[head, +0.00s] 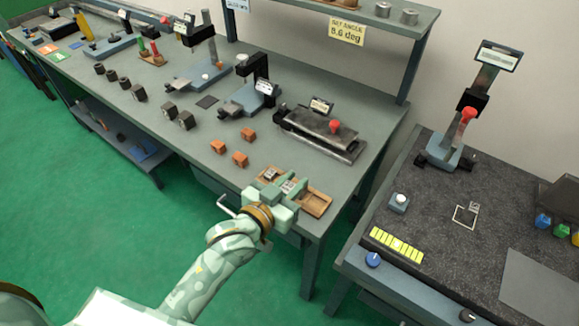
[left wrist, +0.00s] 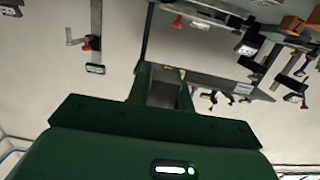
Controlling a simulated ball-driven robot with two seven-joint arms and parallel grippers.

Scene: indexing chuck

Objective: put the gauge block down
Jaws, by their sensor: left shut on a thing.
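My left gripper (head: 284,187) is over the wooden tray (head: 318,204) at the front right corner of the long workbench. It is shut on a small grey metal gauge block (head: 288,185), which shows only in part between the fingers. In the left wrist view the grey block (left wrist: 163,93) sits between the green fingers of the gripper (left wrist: 162,90). The fingers hide the middle of the tray, and I cannot tell whether the block touches it. Another small metal piece (head: 270,174) shows at the tray's left end. My right gripper is not in view.
Several orange-brown blocks (head: 240,160) lie left of the tray. A sine-bar-like fixture with a red knob (head: 335,127) stands behind it. A dark granite-topped table (head: 440,235) with a gauge stand (head: 470,110) is at the right, across a gap.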

